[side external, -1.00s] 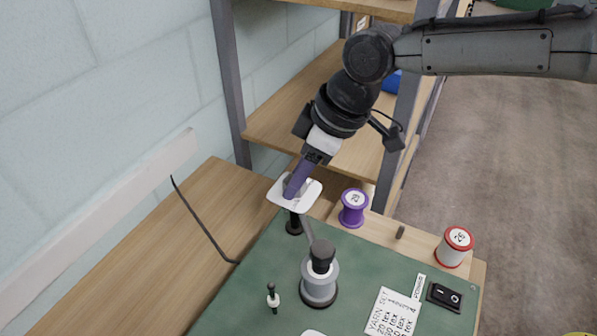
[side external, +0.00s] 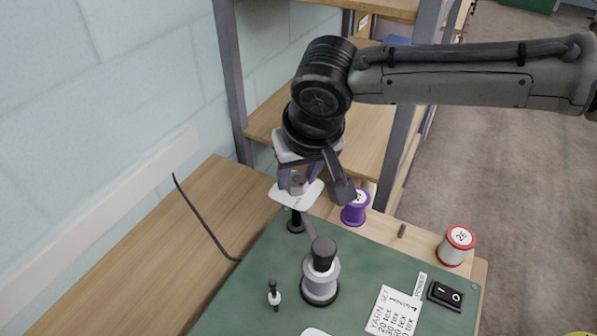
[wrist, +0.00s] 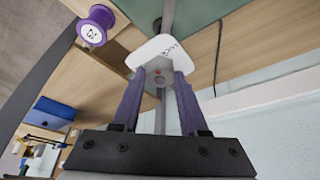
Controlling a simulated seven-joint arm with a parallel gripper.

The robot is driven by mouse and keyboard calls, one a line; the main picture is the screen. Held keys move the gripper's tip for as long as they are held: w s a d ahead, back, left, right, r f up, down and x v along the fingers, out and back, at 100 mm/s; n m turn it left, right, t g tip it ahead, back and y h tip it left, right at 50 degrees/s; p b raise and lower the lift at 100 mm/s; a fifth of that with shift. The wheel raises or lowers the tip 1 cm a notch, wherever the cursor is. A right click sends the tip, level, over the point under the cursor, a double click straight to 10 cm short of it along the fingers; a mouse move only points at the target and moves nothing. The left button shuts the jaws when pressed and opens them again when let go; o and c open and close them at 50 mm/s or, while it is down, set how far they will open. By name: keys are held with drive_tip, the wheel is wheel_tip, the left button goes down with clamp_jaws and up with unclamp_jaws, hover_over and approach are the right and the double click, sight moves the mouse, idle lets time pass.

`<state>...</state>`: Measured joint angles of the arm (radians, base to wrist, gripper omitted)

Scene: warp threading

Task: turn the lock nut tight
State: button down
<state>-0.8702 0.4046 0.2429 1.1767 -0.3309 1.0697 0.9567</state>
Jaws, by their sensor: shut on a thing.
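The lock nut (wrist: 158,78) is a small grey piece with a reddish spot, set against a white rounded plate (wrist: 150,52) in the wrist view. My gripper (wrist: 159,84) is shut on it, with one purple finger on each side. In the side view my gripper (side external: 298,182) points down at the white plate (side external: 283,196), which stands on a dark post (side external: 295,222) at the mat's far end. The fingers and wrist partly hide the nut there, and its thread and seating cannot be seen.
A grey cylinder with a black top (side external: 320,280) stands on the green mat (side external: 245,290), near a small black-and-white peg (side external: 274,296). A purple spool (side external: 354,212), a red-rimmed spool (side external: 455,247), a yarn card (side external: 394,312) and a power switch (side external: 445,296) lie to the right.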

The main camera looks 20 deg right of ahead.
drive_tip(key=m+h, duration=0.1)
drive_tip(key=m, duration=0.2)
drive_tip(key=m+h, duration=0.1)
drive_tip(key=m, duration=0.2)
drive_tip(key=shift+a+g, duration=0.2)
drive_tip(key=shift+g, duration=0.2)
drive_tip(key=shift+r+m, duration=0.1)
drive_tip(key=shift+m, duration=0.2)
drive_tip(key=shift+c, duration=2.2)
unclamp_jaws()
drive_tip(key=shift+h, duration=0.3)
drive_tip(key=v, duration=1.3)
drive_tip(key=shift+r, duration=0.3)
drive_tip(key=shift+s, duration=0.15)
